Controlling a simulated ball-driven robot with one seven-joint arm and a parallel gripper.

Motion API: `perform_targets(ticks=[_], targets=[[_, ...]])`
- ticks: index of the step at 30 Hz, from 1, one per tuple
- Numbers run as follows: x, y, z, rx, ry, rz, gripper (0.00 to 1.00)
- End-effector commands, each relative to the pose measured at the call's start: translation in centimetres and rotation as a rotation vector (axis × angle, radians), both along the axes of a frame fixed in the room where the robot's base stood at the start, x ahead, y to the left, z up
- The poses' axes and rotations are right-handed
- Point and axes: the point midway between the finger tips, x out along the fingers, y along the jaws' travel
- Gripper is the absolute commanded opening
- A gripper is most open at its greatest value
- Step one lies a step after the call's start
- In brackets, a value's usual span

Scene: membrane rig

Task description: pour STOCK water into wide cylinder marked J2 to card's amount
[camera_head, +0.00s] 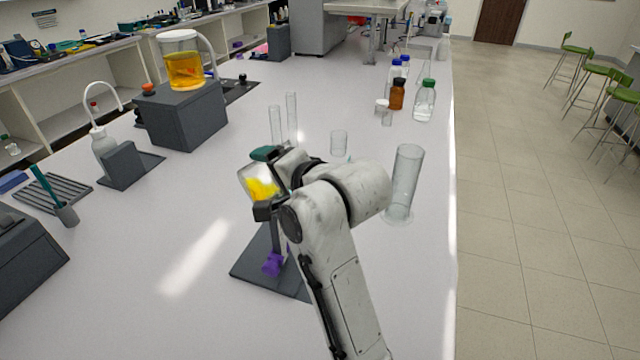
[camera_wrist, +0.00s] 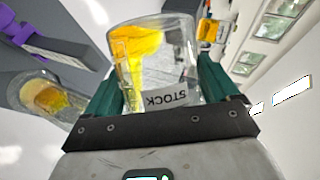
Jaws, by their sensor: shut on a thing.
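My gripper (camera_head: 263,181) is shut on a clear glass vessel (camera_head: 247,174) holding yellow liquid. In the wrist view the vessel (camera_wrist: 177,72) sits between the green fingers, with STOCK on its label upside down. Its liquid lies toward one side, so it looks tilted. At the left of the wrist view, a clear vessel (camera_wrist: 47,99) with yellow-orange liquid lies beyond the fingers; the head view does not show it clearly. A wide clear cylinder (camera_head: 404,178) stands right of my arm. I cannot read a J2 mark or a card in either view.
A dark base plate (camera_head: 262,270) with a purple part (camera_head: 272,263) lies below my gripper. Two slim cylinders (camera_head: 291,117) and a small beaker (camera_head: 339,143) stand behind it. Bottles (camera_head: 424,100) stand farther back right.

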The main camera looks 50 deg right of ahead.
Motion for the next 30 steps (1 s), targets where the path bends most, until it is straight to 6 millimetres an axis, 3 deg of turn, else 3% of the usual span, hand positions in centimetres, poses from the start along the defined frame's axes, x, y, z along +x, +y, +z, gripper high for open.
perform_targets(ticks=[13,30], targets=[[0.28,0.43,0.06,-0.288,0.134,0.002,0.44],[0.26,0.42,-0.10,-0.312,0.145,0.001,0.44]])
